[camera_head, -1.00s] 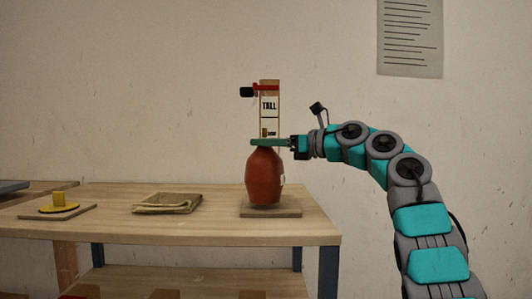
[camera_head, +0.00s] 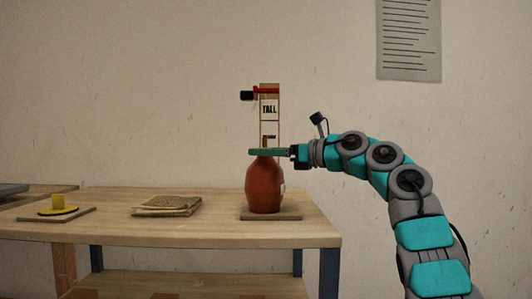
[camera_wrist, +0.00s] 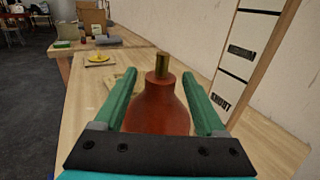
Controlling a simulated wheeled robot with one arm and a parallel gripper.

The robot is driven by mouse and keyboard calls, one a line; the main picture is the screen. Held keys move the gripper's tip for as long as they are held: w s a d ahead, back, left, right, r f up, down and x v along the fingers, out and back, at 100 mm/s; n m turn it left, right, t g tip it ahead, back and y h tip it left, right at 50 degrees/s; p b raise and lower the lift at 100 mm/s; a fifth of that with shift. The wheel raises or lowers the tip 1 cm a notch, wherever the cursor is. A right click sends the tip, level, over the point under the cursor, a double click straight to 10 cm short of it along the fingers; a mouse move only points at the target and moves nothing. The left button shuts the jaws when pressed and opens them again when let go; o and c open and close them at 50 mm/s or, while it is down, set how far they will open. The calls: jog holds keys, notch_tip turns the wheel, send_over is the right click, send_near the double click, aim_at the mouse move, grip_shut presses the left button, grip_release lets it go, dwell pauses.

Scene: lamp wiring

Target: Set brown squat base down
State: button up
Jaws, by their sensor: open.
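The brown squat base (camera_head: 265,187) is a reddish-brown, vase-shaped lamp base. It stands upright on a thin square pad (camera_head: 290,217) near the right end of the table. My gripper (camera_head: 268,152) is level at its neck, coming from the right. In the wrist view, the brown base (camera_wrist: 157,105) lies between the two green fingers of my gripper (camera_wrist: 163,76). The fingers are apart, with a visible gap on each side of the neck. A brass-coloured stem (camera_wrist: 162,62) rises from its top. Part of the neck is hidden behind a finger in the head view.
A height gauge (camera_head: 270,110) marked TALL stands behind the base, with a red slider and black knob; its SHORT label (camera_wrist: 220,103) shows in the wrist view. A folded cloth (camera_head: 167,206) and a yellow piece on a pad (camera_head: 58,205) lie to the left. Table space between them is clear.

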jog(key=shift+r, duration=0.2)
jog(key=b+v, duration=0.1)
jog(key=v, duration=1.1)
jog(key=shift+b, duration=0.4)
